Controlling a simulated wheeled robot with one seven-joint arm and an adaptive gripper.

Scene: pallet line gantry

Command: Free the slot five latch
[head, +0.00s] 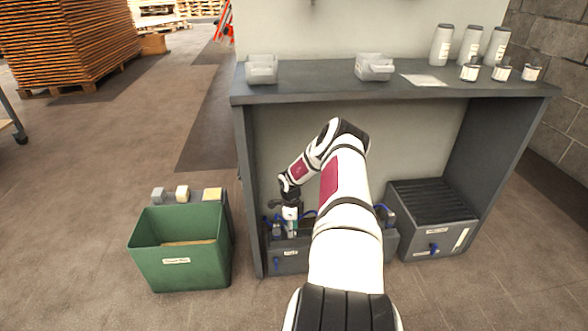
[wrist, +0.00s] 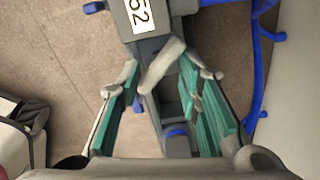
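My gripper (head: 290,214) is lowered into the left part of a dark grey slotted unit (head: 292,258) under the bench. In the wrist view, the gripper's (wrist: 160,72) two teal-padded fingers stand apart, open. Between and beyond them is a grey housing (wrist: 150,45) with a white label (wrist: 139,14) that seems to read "52". A pale grey bar (wrist: 162,65) lies slanted across the housing between the fingertips; whether a finger touches it I cannot tell. A blue part (wrist: 176,132) sits lower between the fingers. I cannot tell which part is the slot five latch.
Blue tubing (wrist: 259,85) runs just right of the right finger. A grey ribbed box (head: 432,215) with a blue latch (head: 434,247) stands at the right under the bench (head: 330,92). A green bin (head: 180,255) stands on the floor at left. The bench's left leg is close to my gripper.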

